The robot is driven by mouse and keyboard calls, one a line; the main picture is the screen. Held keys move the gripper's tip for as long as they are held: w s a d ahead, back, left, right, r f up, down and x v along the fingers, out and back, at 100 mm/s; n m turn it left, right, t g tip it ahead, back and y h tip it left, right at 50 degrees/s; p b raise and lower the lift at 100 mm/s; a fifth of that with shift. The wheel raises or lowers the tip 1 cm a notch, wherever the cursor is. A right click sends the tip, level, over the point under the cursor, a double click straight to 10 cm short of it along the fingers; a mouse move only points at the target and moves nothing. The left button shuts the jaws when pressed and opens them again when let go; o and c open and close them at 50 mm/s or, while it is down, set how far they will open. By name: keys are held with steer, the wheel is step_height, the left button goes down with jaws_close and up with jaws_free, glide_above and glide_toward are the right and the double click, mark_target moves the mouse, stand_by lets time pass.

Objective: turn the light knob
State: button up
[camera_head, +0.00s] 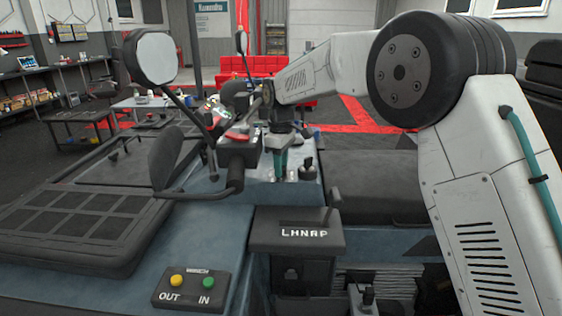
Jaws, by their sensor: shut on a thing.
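My gripper (282,172) points down at the grey-blue control panel (262,172) in the middle of the view. Its teal fingers are shut on a small knob on this panel, likely the light knob. The fingers and the low viewing angle hide most of that knob, so its turn cannot be read. A second small black knob (306,168) stands upright just to the right of my gripper, apart from it.
A dark box with a red button (238,136) stands close left of my gripper. In front are a gear selector marked LHNRP (303,234) and an OUT/IN button box (190,290).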

steer(key=shift+n, duration=1.9)
steer(key=o, duration=1)
steer(key=shift+r, duration=0.1)
step_height(320, 180, up, 8)
steer(key=shift+f, duration=0.1)
